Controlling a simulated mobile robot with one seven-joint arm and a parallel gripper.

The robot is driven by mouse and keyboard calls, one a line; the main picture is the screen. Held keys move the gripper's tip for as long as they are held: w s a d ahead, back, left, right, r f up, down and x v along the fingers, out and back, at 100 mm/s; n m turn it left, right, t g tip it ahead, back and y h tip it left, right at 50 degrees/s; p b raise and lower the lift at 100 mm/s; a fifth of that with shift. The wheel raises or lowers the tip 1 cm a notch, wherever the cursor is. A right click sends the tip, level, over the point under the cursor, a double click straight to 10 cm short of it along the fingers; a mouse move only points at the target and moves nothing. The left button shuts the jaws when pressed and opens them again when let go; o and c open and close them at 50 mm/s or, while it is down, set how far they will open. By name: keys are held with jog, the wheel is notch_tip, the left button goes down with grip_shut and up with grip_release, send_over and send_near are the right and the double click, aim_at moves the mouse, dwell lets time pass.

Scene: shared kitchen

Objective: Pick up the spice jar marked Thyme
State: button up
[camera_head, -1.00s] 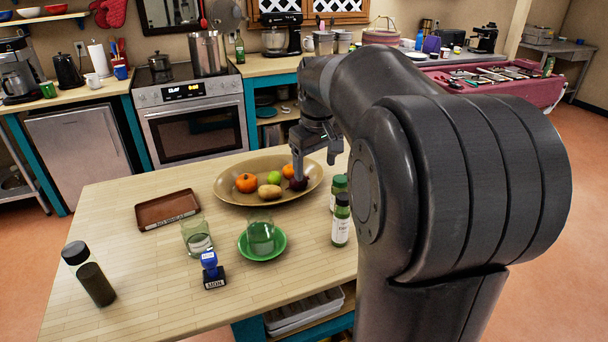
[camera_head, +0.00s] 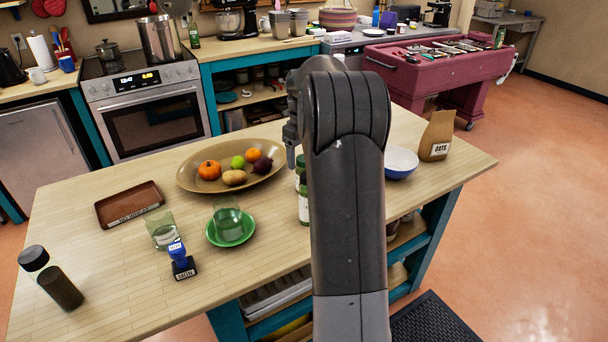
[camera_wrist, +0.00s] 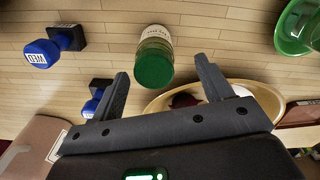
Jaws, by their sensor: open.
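Two green spice jars stand on the wooden table at the middle right in the head view: a front jar (camera_head: 304,206) and one just behind it (camera_head: 300,175). My arm partly covers them. Their labels are too small to read, so I cannot tell which is Thyme. My gripper (camera_head: 291,160) is above the table near the jars, mostly hidden by my arm. In the wrist view my open gripper (camera_wrist: 160,68) has a green-lidded jar (camera_wrist: 154,62) showing between and beyond its fingertips. Nothing is held. That jar's pale label is turned and unreadable.
The fruit platter (camera_head: 197,185) lies left of the jars. A green saucer (camera_head: 247,237) with a glass is near them. A blue stamp (camera_head: 178,252) stands farther left. Right of my arm are a white-blue bowl (camera_head: 402,162) and an oats bag (camera_head: 437,137).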

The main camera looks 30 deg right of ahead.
jog(key=f, duration=0.5)
jog(key=shift+d+f, duration=0.35)
jog(key=shift+f, duration=0.05)
jog(key=c, duration=1.2)
